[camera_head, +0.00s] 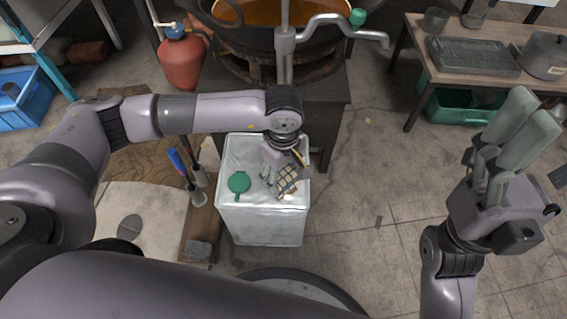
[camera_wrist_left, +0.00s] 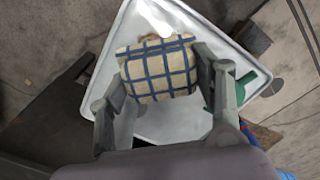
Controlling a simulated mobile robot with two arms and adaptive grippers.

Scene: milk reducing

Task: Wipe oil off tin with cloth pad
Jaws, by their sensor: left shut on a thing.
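The tin (camera_head: 265,225) is a tall silver box standing on the floor in front of me, with a green cap (camera_head: 239,182) on its top. My left gripper (camera_head: 281,178) is over the tin top, shut on the cloth pad (camera_head: 287,180), which is cream with blue checks. In the left wrist view the pad (camera_wrist_left: 158,70) sits between the two fingers, over the pale tin top (camera_wrist_left: 150,122). A small brownish patch (camera_wrist_left: 150,38) shows at the pad's far edge. Whether the pad touches the tin is unclear. My right gripper (camera_head: 510,135) is raised at the right, away from the tin, its fingers apart and empty.
A large pan (camera_head: 285,15) of orange liquid with a crank pipe stands behind the tin. A red gas cylinder (camera_head: 181,60) is at the back left. Brushes (camera_head: 190,178) stand left of the tin. A wooden table (camera_head: 405,40) is back right. Floor right of the tin is clear.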

